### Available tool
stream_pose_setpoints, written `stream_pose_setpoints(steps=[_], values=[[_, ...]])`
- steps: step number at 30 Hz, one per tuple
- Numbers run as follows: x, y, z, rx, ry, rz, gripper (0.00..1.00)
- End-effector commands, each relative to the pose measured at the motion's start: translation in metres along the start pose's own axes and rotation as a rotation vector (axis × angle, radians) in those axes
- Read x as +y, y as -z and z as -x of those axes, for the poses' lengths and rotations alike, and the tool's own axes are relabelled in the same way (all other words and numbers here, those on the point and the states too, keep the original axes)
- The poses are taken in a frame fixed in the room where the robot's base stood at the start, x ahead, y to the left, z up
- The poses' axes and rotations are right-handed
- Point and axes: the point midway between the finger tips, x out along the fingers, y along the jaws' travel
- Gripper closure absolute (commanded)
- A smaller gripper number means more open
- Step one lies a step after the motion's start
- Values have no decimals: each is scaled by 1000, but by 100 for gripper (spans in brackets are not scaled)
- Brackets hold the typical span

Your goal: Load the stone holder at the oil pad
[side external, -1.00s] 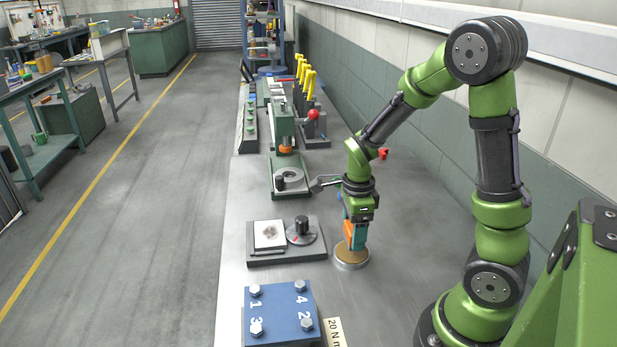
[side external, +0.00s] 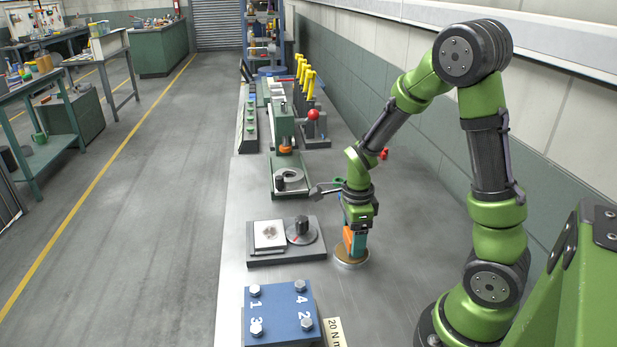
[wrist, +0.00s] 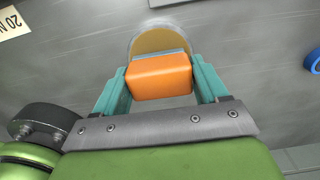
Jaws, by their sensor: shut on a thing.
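The stone holder appears to be the orange block (side external: 348,239), held between the teal fingers of my gripper (side external: 355,246). In the wrist view the orange block (wrist: 160,77) fills the space between the fingers of my gripper (wrist: 161,66). The oil pad (side external: 351,264) is a round tan pad in a low metal dish. It lies directly under the block, and part of it (wrist: 157,41) shows beyond the block in the wrist view. The block's lower end is at or just above the pad; I cannot tell whether they touch.
A dark base with a square spotted plate (side external: 269,234) and a knobbed dial (side external: 301,233) stands left of the pad. A blue bolted block (side external: 278,312) is in front. A green press (side external: 285,160) and yellow-handled tools (side external: 305,78) stand farther back.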

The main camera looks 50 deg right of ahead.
Motion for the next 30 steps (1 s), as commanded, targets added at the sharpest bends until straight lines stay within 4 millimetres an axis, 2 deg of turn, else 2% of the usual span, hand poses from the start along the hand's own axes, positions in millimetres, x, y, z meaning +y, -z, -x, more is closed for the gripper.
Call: stream_pose_setpoints(steps=[30], values=[[0, 0, -10, -1, 0, 1, 52]])
